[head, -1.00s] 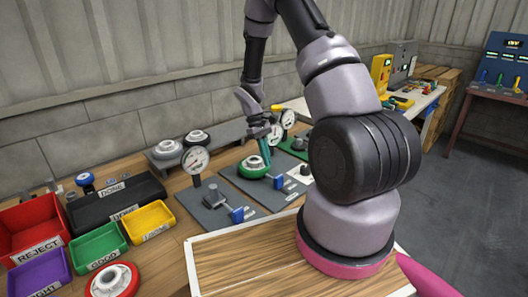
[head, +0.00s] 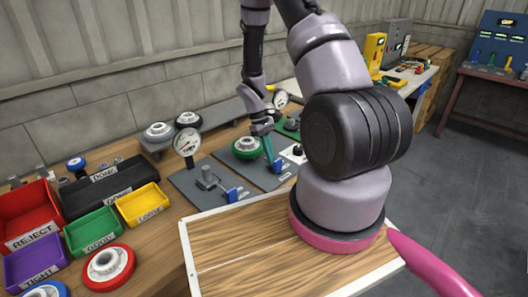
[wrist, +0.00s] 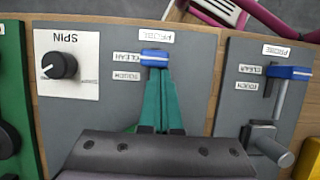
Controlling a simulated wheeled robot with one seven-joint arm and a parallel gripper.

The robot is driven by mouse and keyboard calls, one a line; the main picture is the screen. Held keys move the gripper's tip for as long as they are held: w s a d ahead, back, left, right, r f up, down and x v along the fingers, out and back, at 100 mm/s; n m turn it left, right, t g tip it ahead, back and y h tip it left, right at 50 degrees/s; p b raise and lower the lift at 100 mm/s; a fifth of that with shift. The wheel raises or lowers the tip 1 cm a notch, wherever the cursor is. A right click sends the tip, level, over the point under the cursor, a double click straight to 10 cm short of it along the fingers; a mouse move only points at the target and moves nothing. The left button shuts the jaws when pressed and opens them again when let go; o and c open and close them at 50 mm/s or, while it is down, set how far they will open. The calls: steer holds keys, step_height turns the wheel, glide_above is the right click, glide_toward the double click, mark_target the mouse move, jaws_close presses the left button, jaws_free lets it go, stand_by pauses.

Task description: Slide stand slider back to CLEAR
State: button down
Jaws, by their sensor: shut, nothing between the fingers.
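The middle stand's blue slider (wrist: 154,57) sits in its slot level with the CLEAR label (wrist: 126,57), beyond the TOUCH label (wrist: 126,76), in the wrist view. In the head view the slider (head: 277,165) shows small at the plate's front edge. My gripper (wrist: 161,128) has its green fingers shut and empty. The fingertips are right at the near side of the slider; I cannot tell whether they touch it. In the head view my gripper (head: 271,155) reaches down beside the green-rimmed wheel (head: 247,147).
A neighbouring stand has its own blue slider (wrist: 288,72); it also shows in the head view (head: 234,194). A SPIN knob (wrist: 59,66) is on the other side. A dial gauge (head: 187,142) stands upright. Coloured bins, including a red one (head: 30,220), fill the left.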

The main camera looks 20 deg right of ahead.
steer(key=shift+s, duration=0.3)
steer(key=a+r+m+t+y, duration=0.1)
steer(key=a+r+m+t, duration=0.1)
steer(key=r, duration=1.3)
steer(key=a+r+m+t+y, duration=0.1)
steer(key=a+r+m+t, duration=0.15)
steer(key=r, duration=1.35)
steer(key=s+a+r+m+t, duration=0.1)
steer(key=s+r+m+t, duration=0.1)
steer(key=s+r, duration=0.4)
steer(key=s+a+r+m+t+y, duration=0.1)
steer(key=s+a+r+m+t, duration=0.1)
steer(key=s+r+t, duration=0.2)
steer(key=s+r, duration=0.3)
steer(key=s, duration=0.1)
steer(key=shift+a+r+t+y, duration=0.3)
steer(key=shift+t, duration=0.05)
